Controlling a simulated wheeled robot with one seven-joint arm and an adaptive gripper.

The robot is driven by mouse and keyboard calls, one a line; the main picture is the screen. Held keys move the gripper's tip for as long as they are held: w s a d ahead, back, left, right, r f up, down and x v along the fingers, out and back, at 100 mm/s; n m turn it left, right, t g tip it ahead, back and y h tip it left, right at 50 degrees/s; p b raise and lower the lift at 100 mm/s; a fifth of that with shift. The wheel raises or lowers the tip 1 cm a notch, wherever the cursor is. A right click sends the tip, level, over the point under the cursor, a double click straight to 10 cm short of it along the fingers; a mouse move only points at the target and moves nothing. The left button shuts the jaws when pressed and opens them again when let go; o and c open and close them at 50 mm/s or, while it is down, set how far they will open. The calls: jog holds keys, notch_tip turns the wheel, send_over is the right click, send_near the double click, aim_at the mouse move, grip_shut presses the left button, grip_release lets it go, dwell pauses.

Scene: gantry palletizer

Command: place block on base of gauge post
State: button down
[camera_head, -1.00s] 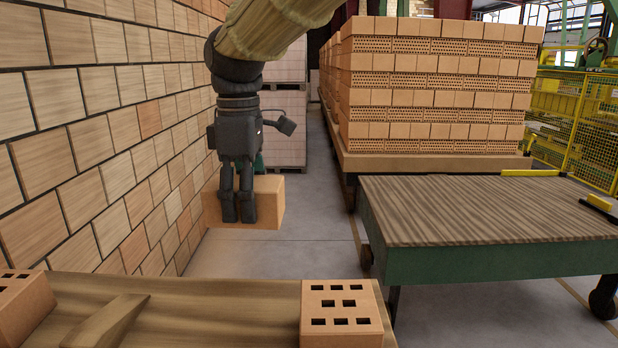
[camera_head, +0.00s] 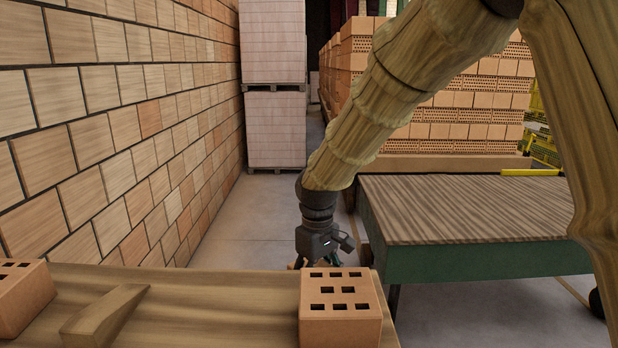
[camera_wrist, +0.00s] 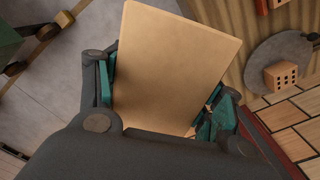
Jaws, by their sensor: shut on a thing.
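The block (camera_wrist: 175,65) is a plain tan, flat-faced piece held between my gripper's teal-padded fingers in the wrist view. My gripper (camera_head: 318,262) is shut on it. In the head view the gripper is low, beyond the near wooden bench, and the perforated brick there hides its fingertips and most or all of the block. A round grey plate (camera_wrist: 262,52) at the right of the wrist view may be the base of the gauge post; I cannot tell for sure. No upright post is clear in the head view.
A perforated brick (camera_head: 340,305) and a wooden wedge (camera_head: 103,318) sit on the near bench (camera_head: 220,300). A green-sided table (camera_head: 470,262) stands at right, a tiled wall (camera_head: 110,130) at left. A small perforated brick (camera_wrist: 282,75) shows by the grey plate.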

jog(key=s+d+f+m, duration=0.1)
jog(key=d+f+m, duration=0.3)
jog(key=d+f, duration=0.4)
jog(key=s+d+f+m+b, duration=0.1)
jog(key=d+f+m, duration=0.3)
jog(key=d+f, duration=0.4)
notch_tip(320, 180, down, 6)
jog(key=shift+s+f, duration=0.1)
jog(key=shift+s, duration=0.15)
jog(key=shift+d, duration=0.15)
